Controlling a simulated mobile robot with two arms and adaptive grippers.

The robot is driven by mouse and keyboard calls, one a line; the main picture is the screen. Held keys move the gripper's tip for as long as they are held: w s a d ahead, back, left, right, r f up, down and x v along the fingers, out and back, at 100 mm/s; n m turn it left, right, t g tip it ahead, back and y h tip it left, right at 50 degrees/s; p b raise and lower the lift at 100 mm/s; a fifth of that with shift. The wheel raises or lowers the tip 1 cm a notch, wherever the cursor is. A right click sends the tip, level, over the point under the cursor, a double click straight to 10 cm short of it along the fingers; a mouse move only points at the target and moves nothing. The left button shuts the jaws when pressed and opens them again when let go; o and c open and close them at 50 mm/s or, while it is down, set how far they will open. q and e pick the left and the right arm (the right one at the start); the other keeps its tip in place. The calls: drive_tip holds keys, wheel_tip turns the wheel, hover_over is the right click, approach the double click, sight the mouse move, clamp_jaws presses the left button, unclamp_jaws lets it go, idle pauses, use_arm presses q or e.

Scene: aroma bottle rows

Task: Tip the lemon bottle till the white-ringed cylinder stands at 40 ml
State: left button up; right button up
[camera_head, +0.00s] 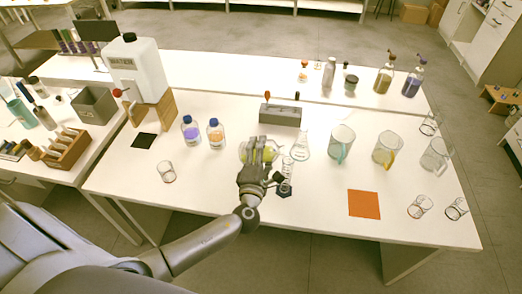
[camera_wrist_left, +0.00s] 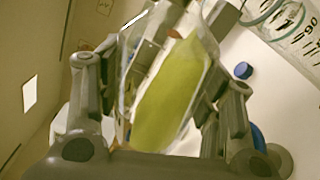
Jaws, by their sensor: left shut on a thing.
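My left gripper (camera_head: 259,168) is shut on the lemon bottle (camera_head: 267,154), a clear bottle with yellow-green liquid. In the left wrist view the bottle (camera_wrist_left: 172,92) lies between both fingers and looks tilted. A clear graduated cylinder (camera_head: 287,168) on a dark base stands just right of the gripper in the head view, partly hidden by it. A clear marked cylinder (camera_wrist_left: 299,36) shows at the upper right of the left wrist view, with a printed 90. My right gripper is not in view.
Bottles with purple (camera_head: 190,132) and orange (camera_head: 215,135) contents stand to the left. A grey box (camera_head: 280,117) and a flask (camera_head: 301,148) stand behind. Jugs (camera_head: 341,142) stand to the right. An orange mat (camera_head: 364,204) lies at the front right. The table's front left is mostly clear.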

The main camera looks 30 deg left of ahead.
use_arm(q)
drive_tip(key=shift+w+d+r+m+p, duration=0.15)
drive_tip(key=shift+r+m+p, duration=0.5)
drive_tip(key=shift+p, duration=0.7)
idle(0.5)
drive_tip(key=shift+f, duration=0.1)
drive_tip(key=shift+f, duration=0.1)
drive_tip(key=shift+m+p, duration=0.25)
drive_tip(key=shift+p, duration=0.3)
idle(1.3)
drive_tip(key=shift+m+p, duration=0.4)
drive_tip(key=shift+p, duration=0.35)
idle(1.9)
idle(0.5)
drive_tip(key=shift+f+n+b, duration=0.5)
drive_tip(key=shift+n+b, duration=0.35)
drive_tip(key=shift+n, duration=0.65)
